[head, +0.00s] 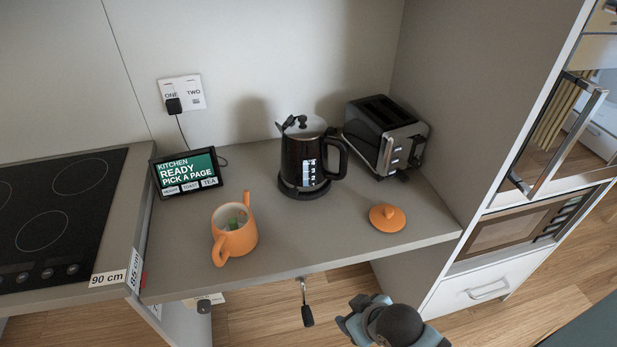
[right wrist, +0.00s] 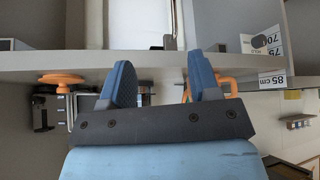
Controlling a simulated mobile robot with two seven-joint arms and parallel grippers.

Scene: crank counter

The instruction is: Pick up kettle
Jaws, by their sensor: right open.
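The black kettle (head: 297,163) stands upright on its base on the counter in the head view, with its handle toward the right. My right gripper (head: 350,312) is low in the head view, in front of the counter edge and well apart from the kettle. In the right wrist view its two blue fingers (right wrist: 159,66) are spread with nothing between them. I cannot make out the kettle in that view; the gripper body blocks the middle. My left gripper is not in view.
An orange teapot (head: 236,243) and its orange lid (head: 387,218) sit nearer the counter's front edge. A toaster (head: 386,134) stands right of the kettle, a tablet screen (head: 187,174) left. A crank (head: 307,312) hangs below the edge. The counter (head: 320,235) between teapot and lid is clear.

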